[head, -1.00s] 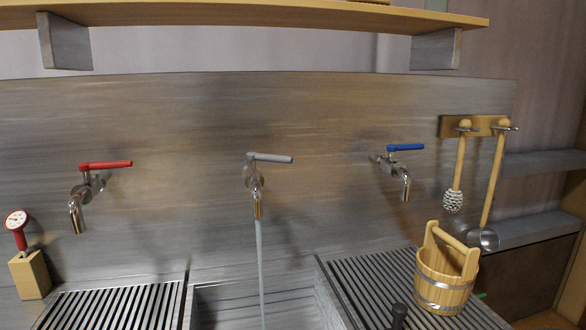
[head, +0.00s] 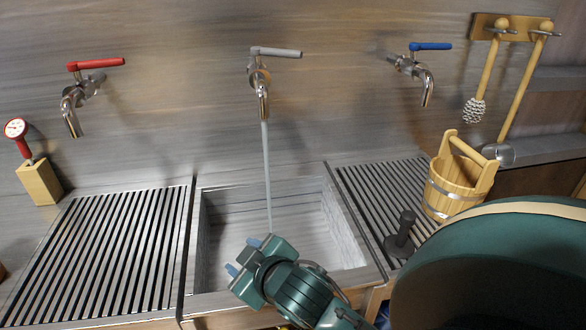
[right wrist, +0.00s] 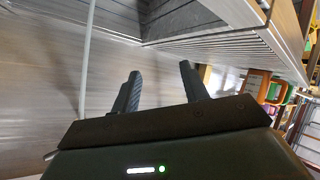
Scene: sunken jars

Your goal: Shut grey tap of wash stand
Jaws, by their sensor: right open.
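The grey tap (head: 262,80) is on the back wall above the basin (head: 335,225), in the middle of the head view. Its grey lever (head: 275,53) points to the right, and a thin stream of water (head: 267,165) runs from its spout into the basin. My right gripper (head: 242,256) is over the front part of the basin, well below the tap and near the lower end of the stream. It is open and empty; its two fingers stand apart in the right wrist view (right wrist: 160,88), where the stream (right wrist: 88,60) passes to their left. My left gripper is not in view.
A red-levered tap (head: 82,95) is at left, a blue-levered tap (head: 418,72) at right. Slatted drainers (head: 105,250) flank the basin. A wooden bucket (head: 455,185) and a dark-handled object (head: 400,235) stand on the right one. A dial thermometer (head: 20,135) stands in a wooden block at left.

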